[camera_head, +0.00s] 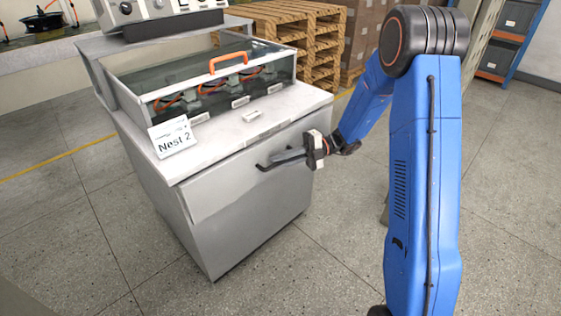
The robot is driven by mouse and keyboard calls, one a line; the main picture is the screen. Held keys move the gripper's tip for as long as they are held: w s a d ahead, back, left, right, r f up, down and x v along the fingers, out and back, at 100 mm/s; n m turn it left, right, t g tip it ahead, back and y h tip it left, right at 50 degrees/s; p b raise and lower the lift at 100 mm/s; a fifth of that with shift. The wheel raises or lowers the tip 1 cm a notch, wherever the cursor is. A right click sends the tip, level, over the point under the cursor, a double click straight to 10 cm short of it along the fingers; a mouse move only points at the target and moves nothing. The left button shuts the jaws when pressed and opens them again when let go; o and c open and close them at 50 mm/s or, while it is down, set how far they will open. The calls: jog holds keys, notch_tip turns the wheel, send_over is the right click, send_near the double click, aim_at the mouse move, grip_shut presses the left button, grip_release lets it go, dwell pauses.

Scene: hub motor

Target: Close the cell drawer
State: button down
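The cell is a light grey metal cabinet marked "Nest 2", with a broad drawer front (245,205) below its top. The drawer front looks close to the cabinet body; I cannot tell whether a small gap is left. A dark bar handle (262,167) sits near the drawer's upper edge. My gripper (288,156) reaches in from the right, with its fingers at the handle's right part. The fingers overlap the handle in this view, so I cannot tell whether they touch it, or are open or shut.
A clear-walled case (200,80) with an orange handle (229,62) stands on the cabinet top. The "Nest 2" sign (172,137) stands at its front left. Wooden pallets (305,35) are stacked behind. The tiled floor (75,235) left and in front is clear.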

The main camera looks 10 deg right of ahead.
aim_at(275, 154)
jog(key=w+a, duration=0.2)
jog(key=w, duration=0.1)
jog(key=shift+a, duration=0.1)
jog(key=shift+w, duration=0.15)
jog(key=c, duration=1.8)
grip_release()
jog(key=shift+a, duration=0.1)
jog(key=v, duration=1.7)
jog(key=shift+d, duration=0.25)
jog(key=shift+f, duration=0.1)
